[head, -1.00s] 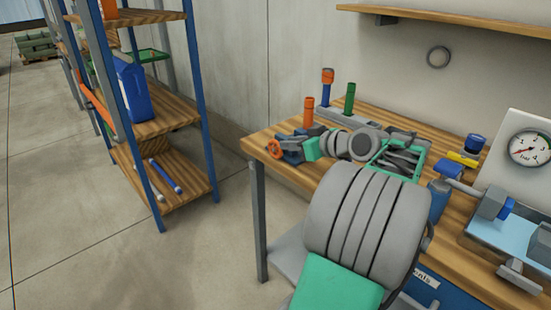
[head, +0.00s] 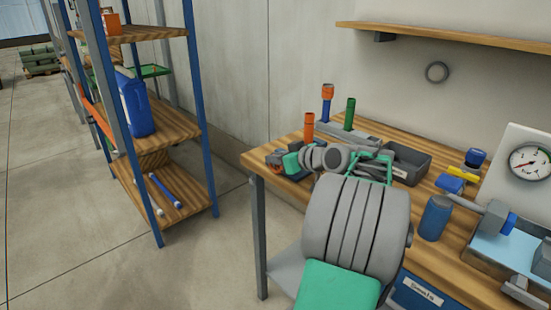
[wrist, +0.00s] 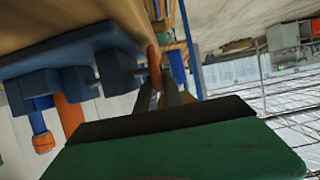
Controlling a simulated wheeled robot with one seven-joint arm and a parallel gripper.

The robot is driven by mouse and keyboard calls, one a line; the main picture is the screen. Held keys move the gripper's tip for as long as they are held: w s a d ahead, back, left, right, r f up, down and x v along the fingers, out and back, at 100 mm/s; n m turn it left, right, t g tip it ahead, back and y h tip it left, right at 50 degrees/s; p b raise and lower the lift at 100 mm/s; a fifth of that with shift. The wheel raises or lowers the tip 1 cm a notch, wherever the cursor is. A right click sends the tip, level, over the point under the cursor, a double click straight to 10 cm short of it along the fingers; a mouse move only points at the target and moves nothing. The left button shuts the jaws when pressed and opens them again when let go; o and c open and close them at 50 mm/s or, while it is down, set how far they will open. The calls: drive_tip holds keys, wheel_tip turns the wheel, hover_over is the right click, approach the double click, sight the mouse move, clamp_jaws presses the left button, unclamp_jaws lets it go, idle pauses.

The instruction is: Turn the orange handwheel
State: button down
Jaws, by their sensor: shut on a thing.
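The orange handwheel (head: 272,160) is at the near left corner of the workbench in the head view, mostly hidden by my gripper and a dark fitting. In the wrist view an orange piece, seen edge-on, stands at the fingertips and looks like the handwheel's rim (wrist: 154,62). My gripper (wrist: 158,90) is shut on it, its two dark fingers close together. In the head view my gripper (head: 283,160) reaches the wheel from the right. How far the wheel is turned cannot be told.
A rack with orange, green and blue-orange tubes (head: 349,114) stands behind my wrist. A grey bin (head: 408,162), a blue cylinder (head: 435,218) and a pressure gauge (head: 530,161) are to the right. A blue-post shelf (head: 196,110) stands left, with bare floor between.

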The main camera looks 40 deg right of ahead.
drive_tip(key=shift+r+p, duration=0.15)
drive_tip(key=shift+p, duration=0.3)
drive_tip(key=shift+w+g+p, duration=0.1)
drive_tip(key=shift+g+p, duration=0.2)
drive_tip(key=shift+g, duration=0.1)
drive_tip(key=g+p, duration=0.2)
drive_tip(key=p, duration=0.1)
drive_tip(key=shift+w+a+r, duration=0.1)
drive_tip(key=shift+w+r, duration=0.15)
drive_tip(key=g+p, duration=0.1)
drive_tip(key=p, duration=0.2)
drive_tip(key=g+p, duration=0.2)
drive_tip(key=p, duration=0.1)
drive_tip(key=shift+w+f+g, duration=0.1)
drive_tip(key=shift+w+g, duration=0.2)
drive_tip(key=shift+w, duration=0.05)
drive_tip(key=g+p, duration=0.2)
drive_tip(key=p, duration=0.1)
drive_tip(key=f+g+p, duration=0.1)
drive_tip(key=g+p, duration=0.1)
drive_tip(key=shift+w, duration=0.3)
drive_tip(key=shift+f+g+p, duration=0.45)
drive_tip(key=shift+g+p, duration=0.75)
drive_tip(key=shift+p, duration=0.1)
drive_tip(key=shift+f, duration=0.1)
drive_tip(key=c, duration=1.8)
unclamp_jaws()
drive_tip(key=shift+o, duration=0.2)
drive_tip(key=shift+w, duration=0.1)
